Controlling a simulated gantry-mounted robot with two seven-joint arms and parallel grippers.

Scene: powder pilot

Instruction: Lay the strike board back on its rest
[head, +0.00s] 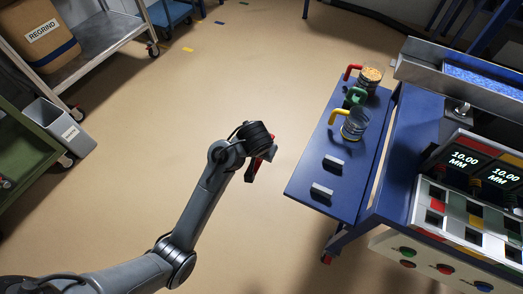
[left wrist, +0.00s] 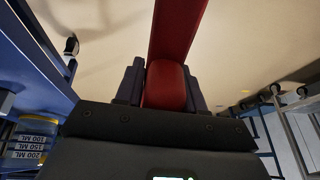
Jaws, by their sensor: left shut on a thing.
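My left gripper (head: 258,165) hangs over open floor, to the left of the blue side table (head: 312,150) and apart from it. It is shut on the red strike board (left wrist: 178,35). In the left wrist view, the dark fingers (left wrist: 165,85) press on both sides of the board's rounded red end, and the board runs out past the top edge. In the head view only a small red part of it shows. Two small grey blocks, a far one (head: 333,163) and a near one (head: 322,191), stand bare on the side table and look like the rest. My right gripper is not in view.
Clear cups with yellow (head: 355,125), green (head: 356,97) and red (head: 354,71) handles stand at the side table's far end; the red-handled one holds orange granules. A panel with "10.00 MM" displays (head: 474,165) stands at right. The floor left of the table is clear.

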